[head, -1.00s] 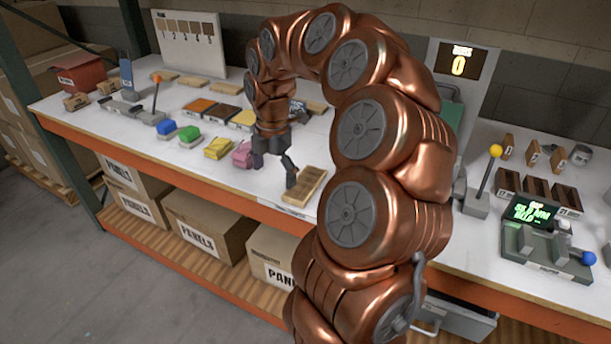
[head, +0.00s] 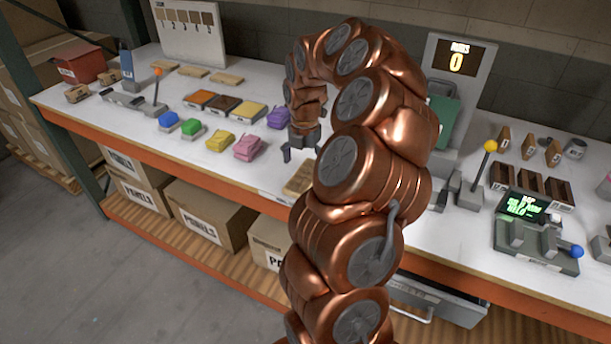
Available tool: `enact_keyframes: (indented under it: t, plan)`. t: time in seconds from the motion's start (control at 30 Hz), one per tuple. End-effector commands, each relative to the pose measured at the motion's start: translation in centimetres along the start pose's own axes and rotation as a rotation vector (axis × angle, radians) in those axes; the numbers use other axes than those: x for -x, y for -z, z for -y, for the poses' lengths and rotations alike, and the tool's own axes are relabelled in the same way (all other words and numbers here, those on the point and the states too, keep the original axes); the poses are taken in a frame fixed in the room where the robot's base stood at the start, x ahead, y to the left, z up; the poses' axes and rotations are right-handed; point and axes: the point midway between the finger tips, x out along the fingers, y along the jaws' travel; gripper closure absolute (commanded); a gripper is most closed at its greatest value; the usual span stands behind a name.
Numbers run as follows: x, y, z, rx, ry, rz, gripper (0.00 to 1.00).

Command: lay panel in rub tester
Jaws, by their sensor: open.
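A small light-wood panel (head: 299,180) lies near the table's front edge, partly hidden behind my arm. My gripper (head: 302,154) is open and empty, above and just behind it, with a visible gap. One finger shows clearly; the other is partly covered by my arm. The rub tester (head: 446,108), a grey machine with a green part and a display above reading 0, stands right of my arm. Its lower part is largely hidden. More wooden panels (head: 194,72) lie at the back left.
Coloured blocks and pads, including a pink one (head: 248,147) and a purple one (head: 279,118), lie left of my gripper. A yellow-knobbed lever (head: 484,168) and a grey device with a green screen (head: 536,232) stand at right. The front-left table strip is bare.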

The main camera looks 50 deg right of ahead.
Motion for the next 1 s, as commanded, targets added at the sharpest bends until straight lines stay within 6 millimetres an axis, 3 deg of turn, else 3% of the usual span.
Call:
enact_keyframes:
  t: [0.23,0.5,1.0]
  plan:
    - [-2.9,-0.1,0.2,-0.002,0.003,-0.002,0.03]
    - [-3.3,-0.1,0.1,-0.002,-0.001,0.001,0.04]
    - [-3.3,-0.1,0.1,-0.002,-0.001,0.001,0.56]
